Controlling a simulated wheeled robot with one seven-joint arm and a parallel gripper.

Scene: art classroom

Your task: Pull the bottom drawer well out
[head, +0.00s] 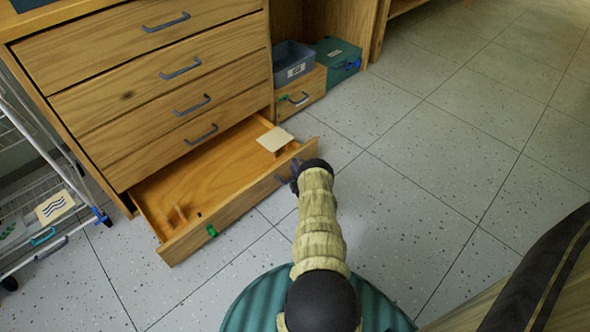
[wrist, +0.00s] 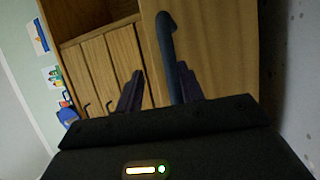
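The bottom drawer (head: 240,203) of the wooden cabinet stands well out, with its interior visible from above. A pale flat piece (head: 274,139) lies at its right end and a small wooden piece (head: 180,213) near its left end. My gripper (head: 295,178) is at the right part of the drawer front, where my wrist mostly hides the handle. In the wrist view my gripper (wrist: 158,88) has its fingers apart. The dark curved handle (wrist: 167,38) shows between them, close to the right finger; whether it touches is unclear. The drawer front (wrist: 215,45) is behind it.
Several closed drawers (head: 150,80) with blue handles are above. A grey bin (head: 291,62) and green box (head: 338,58) stand right of the cabinet. A wire cart (head: 50,205) is close on the left. Speckled floor (head: 420,190) is clear to the right.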

